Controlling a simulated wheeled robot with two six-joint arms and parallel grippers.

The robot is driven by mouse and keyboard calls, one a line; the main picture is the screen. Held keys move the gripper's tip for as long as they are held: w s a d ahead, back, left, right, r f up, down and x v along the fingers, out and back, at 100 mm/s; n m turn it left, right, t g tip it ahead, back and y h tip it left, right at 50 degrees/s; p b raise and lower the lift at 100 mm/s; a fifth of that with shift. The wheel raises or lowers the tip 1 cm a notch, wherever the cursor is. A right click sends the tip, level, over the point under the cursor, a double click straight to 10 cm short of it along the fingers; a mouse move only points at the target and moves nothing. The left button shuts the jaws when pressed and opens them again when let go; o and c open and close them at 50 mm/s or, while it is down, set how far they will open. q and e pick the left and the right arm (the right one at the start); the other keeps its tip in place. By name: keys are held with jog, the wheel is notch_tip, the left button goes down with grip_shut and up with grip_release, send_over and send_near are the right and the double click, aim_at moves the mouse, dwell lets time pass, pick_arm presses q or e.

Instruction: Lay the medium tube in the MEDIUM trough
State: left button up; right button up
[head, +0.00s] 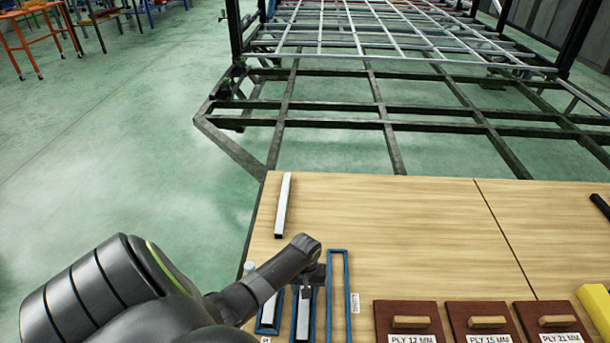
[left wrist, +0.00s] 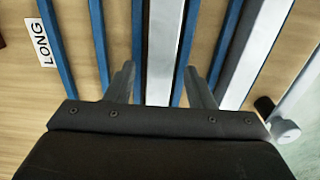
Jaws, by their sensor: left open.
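A pale metal tube (head: 302,318) lies in the middle blue trough (head: 314,308), and this tube also shows in the left wrist view (left wrist: 162,50). My left gripper (left wrist: 160,72) is open, its fingers on either side of this tube and apart from it. In the head view the gripper (head: 310,278) is over the far part of the middle trough. A second tube (head: 267,310) lies in the left trough, partly hidden by my arm. The right trough (head: 347,290), labelled LONG, is empty. The MEDIUM label is not readable. My right gripper is not in view.
A loose pale tube (head: 283,205) lies near the table's back left. Wooden-handled brown blocks (head: 408,322) labelled PLY line the front right, beside a yellow object (head: 597,305). A white round piece (left wrist: 284,131) is near the left trough. The middle of the table is clear.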

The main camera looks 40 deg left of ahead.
pick_arm(q)
notch_tip(320, 180, up, 12)
jog(key=p, duration=0.3)
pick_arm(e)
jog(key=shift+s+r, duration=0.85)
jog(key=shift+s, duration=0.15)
